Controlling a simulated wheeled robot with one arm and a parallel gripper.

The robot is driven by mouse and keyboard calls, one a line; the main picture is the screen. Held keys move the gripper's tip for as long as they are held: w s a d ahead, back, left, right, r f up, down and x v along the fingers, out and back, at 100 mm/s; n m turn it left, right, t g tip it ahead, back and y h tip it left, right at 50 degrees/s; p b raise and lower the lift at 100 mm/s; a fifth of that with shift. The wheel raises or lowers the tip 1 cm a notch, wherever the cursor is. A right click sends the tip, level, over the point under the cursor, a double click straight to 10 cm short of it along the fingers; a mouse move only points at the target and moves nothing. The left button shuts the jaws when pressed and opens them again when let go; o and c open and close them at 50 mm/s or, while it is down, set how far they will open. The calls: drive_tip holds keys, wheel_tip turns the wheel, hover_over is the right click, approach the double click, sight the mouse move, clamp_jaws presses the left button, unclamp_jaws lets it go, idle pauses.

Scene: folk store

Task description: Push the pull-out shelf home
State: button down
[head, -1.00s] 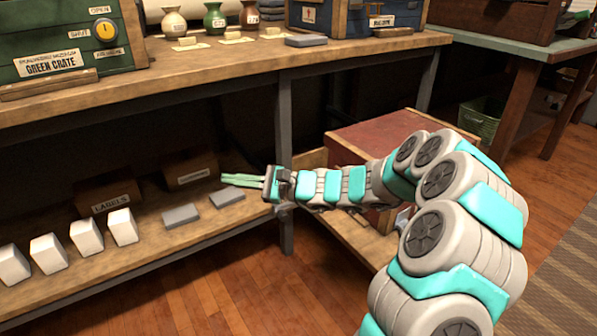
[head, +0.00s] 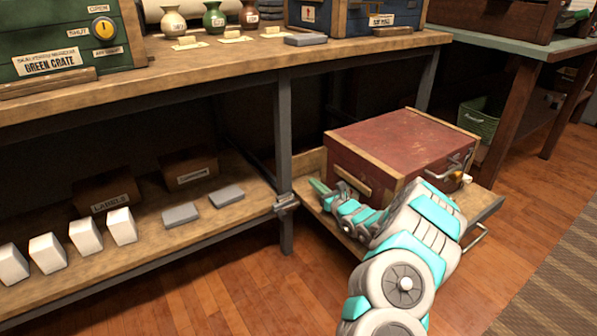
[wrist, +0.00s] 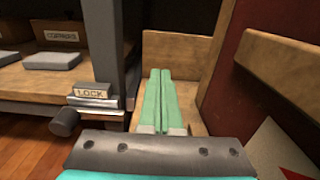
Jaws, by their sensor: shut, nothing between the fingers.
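The pull-out shelf (head: 488,206) is a wooden board sticking out from under the bench at the right, with a metal bar handle (head: 477,240) on its front edge. A red chest (head: 395,145) with wooden trim sits on it. My gripper (head: 318,186) is shut and empty, over the shelf's left strip between the chest and the metal post. In the wrist view its two green fingers (wrist: 159,78) lie together, pointing at the shelf's back board (wrist: 175,55); contact cannot be told. A lock block (head: 287,203) sits on the post; its LOCK label (wrist: 90,92) and dark knob (wrist: 64,122) show in the wrist view.
The metal post (head: 285,150) stands close left of my gripper. A lower shelf (head: 150,255) at the left holds white blocks, grey slabs and boxes. The bench top (head: 200,70) overhangs. Another table (head: 520,50) stands at the right. The floor in front is clear.

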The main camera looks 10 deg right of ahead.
sight(294, 166)
drive_tip(key=x, duration=1)
drive_tip(key=shift+w+a+b, duration=0.1)
drive_tip(key=shift+w+b, duration=0.05)
drive_tip(key=shift+b, duration=0.25)
